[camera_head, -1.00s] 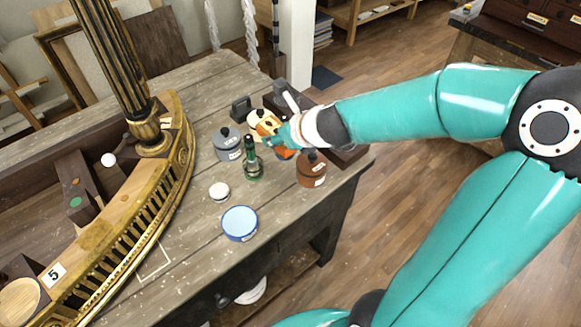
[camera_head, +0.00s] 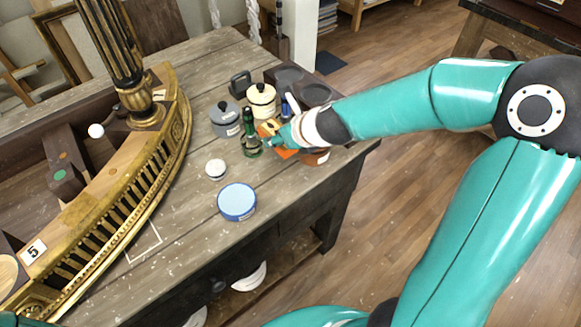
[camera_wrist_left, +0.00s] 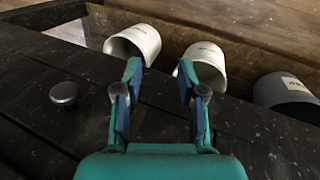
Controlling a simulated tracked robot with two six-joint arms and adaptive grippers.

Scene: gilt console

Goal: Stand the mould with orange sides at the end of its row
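The mould with orange sides (camera_head: 287,154) shows in the head view at my right gripper (camera_head: 276,139). It has a tan top and orange faces, and the fingers cover part of it. I cannot make out which row the mould belongs to.
The gilt console (camera_head: 120,190) occupies the left. White labelled cylinders (camera_wrist_left: 135,43) lie beyond the left gripper. Bare wood surrounds a white outline (camera_head: 146,250).

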